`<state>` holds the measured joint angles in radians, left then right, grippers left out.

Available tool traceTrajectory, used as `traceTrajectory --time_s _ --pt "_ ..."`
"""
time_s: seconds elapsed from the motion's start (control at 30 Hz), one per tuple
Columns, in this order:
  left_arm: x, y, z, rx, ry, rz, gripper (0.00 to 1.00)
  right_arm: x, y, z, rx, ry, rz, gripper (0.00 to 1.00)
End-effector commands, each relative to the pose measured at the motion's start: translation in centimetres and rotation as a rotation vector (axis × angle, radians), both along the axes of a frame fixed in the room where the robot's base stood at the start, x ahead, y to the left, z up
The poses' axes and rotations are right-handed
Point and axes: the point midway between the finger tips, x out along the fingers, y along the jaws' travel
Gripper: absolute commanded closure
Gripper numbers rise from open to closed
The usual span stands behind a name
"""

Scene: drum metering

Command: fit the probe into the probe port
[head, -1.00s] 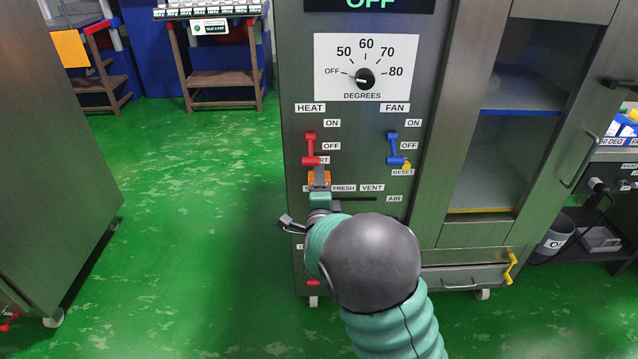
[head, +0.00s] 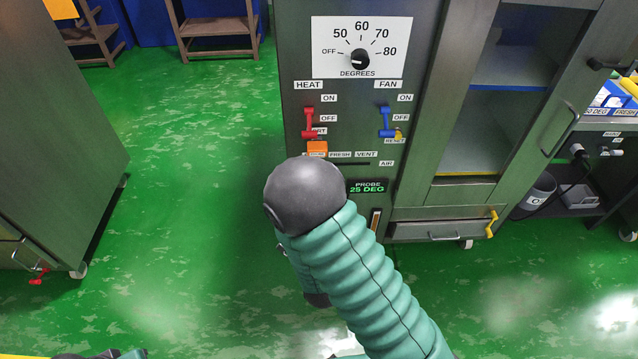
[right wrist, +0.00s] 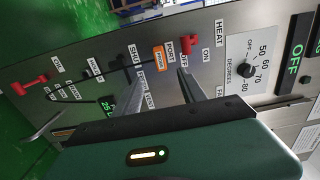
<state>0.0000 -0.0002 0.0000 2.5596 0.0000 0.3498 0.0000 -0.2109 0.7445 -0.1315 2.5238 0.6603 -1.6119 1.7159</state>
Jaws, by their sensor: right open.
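The dark panel of the cabinet carries a green "PROBE 25 DEG" display (head: 367,188), seen in the head view. A small light-and-brown upright piece (head: 375,219) sits below it; I cannot tell whether it is the probe. A label reading PORT (right wrist: 171,48) lies between the red heat lever (right wrist: 190,38) and the orange vent knob (right wrist: 158,57) in the right wrist view; no port opening is clearly seen. My right gripper (right wrist: 155,68) is open and empty, its fingers pointing toward the panel. In the head view my right arm hides it.
The orange knob (head: 317,149) is at the SHUT end of the vent slot. A blue fan lever (head: 385,122) and a temperature dial (head: 360,59) are on the panel. A drawer (head: 440,231) is at lower right. Another metal cabinet (head: 55,150) stands left, with clear green floor between.

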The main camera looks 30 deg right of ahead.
Motion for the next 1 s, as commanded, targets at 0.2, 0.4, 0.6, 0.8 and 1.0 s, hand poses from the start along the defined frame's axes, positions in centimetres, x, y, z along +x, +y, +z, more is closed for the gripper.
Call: traceTrajectory --time_s 0.2,0.4,0.6,0.8,1.0 --pt "0.0 0.0 2.3 0.0 0.001 0.0 0.64 -2.2 1.4 0.1 0.0 0.001 0.0 0.51" --pt "0.0 0.0 2.1 0.0 0.001 0.0 0.64 -2.4 1.5 -0.2 -0.001 -0.001 0.0 0.51" --pt "0.0 0.0 2.1 0.0 0.001 0.0 0.64 -2.3 1.4 -0.1 -0.001 -0.001 0.0 0.51" --pt "0.0 0.0 2.1 0.0 0.001 0.0 0.64 -2.3 1.4 -0.1 -0.001 -0.001 -0.001 0.51" --pt "0.0 0.0 2.1 0.0 0.001 0.0 0.64 -2.3 1.4 -0.1 -0.001 -0.001 -0.001 0.51"
